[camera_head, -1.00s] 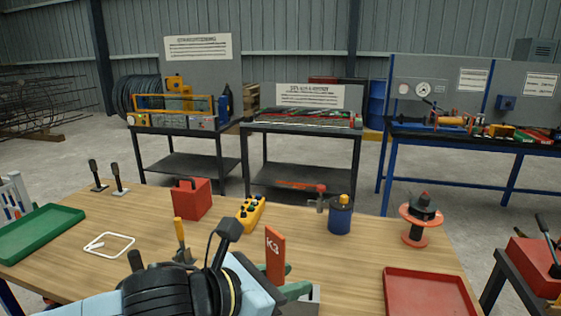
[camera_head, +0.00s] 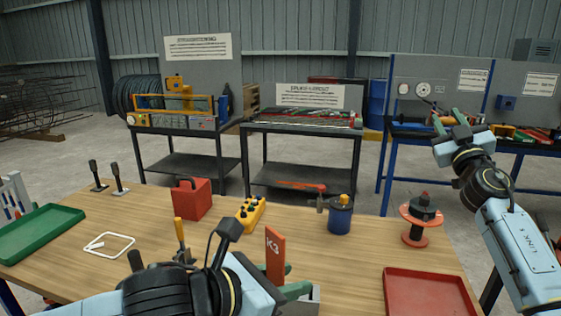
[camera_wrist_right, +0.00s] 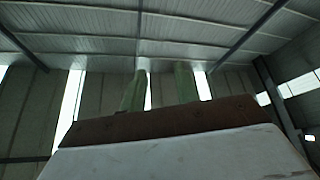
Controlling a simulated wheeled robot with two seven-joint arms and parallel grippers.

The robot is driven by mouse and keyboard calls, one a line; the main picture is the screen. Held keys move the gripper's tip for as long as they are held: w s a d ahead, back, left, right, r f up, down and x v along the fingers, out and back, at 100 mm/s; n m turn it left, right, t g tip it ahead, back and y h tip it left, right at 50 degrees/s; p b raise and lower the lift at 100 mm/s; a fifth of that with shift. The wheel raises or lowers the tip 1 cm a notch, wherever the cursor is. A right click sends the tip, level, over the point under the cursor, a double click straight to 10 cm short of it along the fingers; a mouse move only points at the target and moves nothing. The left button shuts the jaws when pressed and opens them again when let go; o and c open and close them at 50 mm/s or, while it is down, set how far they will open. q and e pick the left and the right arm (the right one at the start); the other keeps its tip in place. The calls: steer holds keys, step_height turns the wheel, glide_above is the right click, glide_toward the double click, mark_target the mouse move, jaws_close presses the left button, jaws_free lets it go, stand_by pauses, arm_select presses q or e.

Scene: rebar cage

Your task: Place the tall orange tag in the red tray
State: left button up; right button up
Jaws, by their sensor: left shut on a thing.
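The tall orange tag (camera_head: 275,252), marked K3, stands upright near the front of the wooden table. My left gripper (camera_head: 284,288) has its green fingers shut on the tag's lower part. The tag's lower end is hidden by my left arm and gripper, so I cannot tell whether it touches anything below. The red tray (camera_head: 428,293) lies empty on the table to the right of the tag. My right gripper (camera_head: 458,118) is raised beyond the table's right side. Its green fingers stand apart and empty in the right wrist view (camera_wrist_right: 158,82).
A red box (camera_head: 192,203), a yellow control pendant (camera_head: 251,213), a blue canister (camera_head: 341,219) and an orange spool (camera_head: 420,234) stand behind the tag. A green tray (camera_head: 38,232) lies at left. The table between tag and red tray looks clear.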

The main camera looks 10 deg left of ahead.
steer(key=s+a+r+n+g+y, duration=0.4)
steer(key=a+r+n+y, duration=0.15)
steer(key=a+n, duration=0.2)
steer(key=s+a+r+n+g+y, duration=0.45)
steer(key=a+n+y, duration=0.2)
steer(key=a, duration=0.25)
steer(key=s+a+r+n+g+y, duration=0.3)
steer(key=a+r+n+g+y, duration=0.15)
steer(key=a+n, duration=0.35)
steer(key=s+a+f+n+g+h, duration=0.1)
steer(key=s+a+n+g+h, duration=0.1)
steer(key=s+a+n+g, duration=0.8)
steer(key=n+t+h, duration=0.1)
steer(key=n+h, duration=0.6)
steer(key=h, duration=0.9)
glide_toward(273, 232)
steer(key=shift+w+f, duration=0.1)
steer(key=shift+f, duration=0.2)
steer(key=f, duration=0.3)
steer(key=a+f, duration=0.1)
steer(key=f, duration=0.3)
steer(key=w+f, duration=0.1)
steer(key=f, duration=0.3)
steer(key=shift+a, duration=0.15)
